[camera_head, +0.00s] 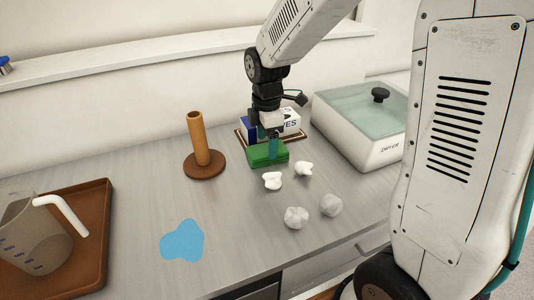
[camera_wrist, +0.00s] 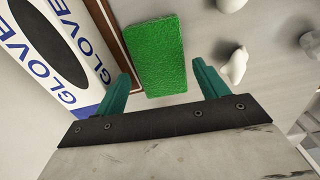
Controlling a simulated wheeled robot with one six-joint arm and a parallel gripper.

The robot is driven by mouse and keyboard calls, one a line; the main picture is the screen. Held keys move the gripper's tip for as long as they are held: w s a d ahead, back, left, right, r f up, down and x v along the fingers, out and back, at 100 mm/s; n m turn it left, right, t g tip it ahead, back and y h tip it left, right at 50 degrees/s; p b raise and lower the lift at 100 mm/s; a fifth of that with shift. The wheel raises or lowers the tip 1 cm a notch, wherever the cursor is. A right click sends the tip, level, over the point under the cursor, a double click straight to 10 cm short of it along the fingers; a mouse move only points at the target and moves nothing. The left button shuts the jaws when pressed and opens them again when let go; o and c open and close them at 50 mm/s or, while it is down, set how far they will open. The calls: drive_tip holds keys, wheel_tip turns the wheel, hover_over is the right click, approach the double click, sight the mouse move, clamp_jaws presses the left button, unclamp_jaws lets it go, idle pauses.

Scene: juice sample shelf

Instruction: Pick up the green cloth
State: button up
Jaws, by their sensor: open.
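The green cloth (camera_head: 268,153) is a flat green block-like pad on the grey counter, in front of the glove box. In the wrist view the green cloth (camera_wrist: 154,56) lies beyond my fingertips, lengthwise between their lines. My gripper (camera_head: 268,143) is above the cloth with its jaws apart. In the wrist view my gripper (camera_wrist: 161,75) shows two teal fingers, one to each side of the cloth's near end, with nothing held. I cannot tell the exact height gap between fingertips and cloth.
The glove box (camera_wrist: 50,50) sits on a brown tray (camera_wrist: 121,35) close beside the cloth. White crumpled lumps (camera_head: 272,180) lie in front. A dryer (camera_head: 350,135) stands right, a brown post (camera_head: 199,140) left. A blue puddle (camera_head: 183,241) and a jug (camera_head: 35,235) are nearer.

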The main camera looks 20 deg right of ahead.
sight(267, 149)
wheel_tip(267, 149, down, 2)
drive_tip(key=shift+c, duration=0.3)
drive_tip(key=c, duration=0.7)
drive_tip(key=shift+r, duration=0.15)
wheel_tip(267, 149, up, 10)
drive_tip(key=shift+f, duration=0.1)
drive_tip(key=shift+o, duration=0.5)
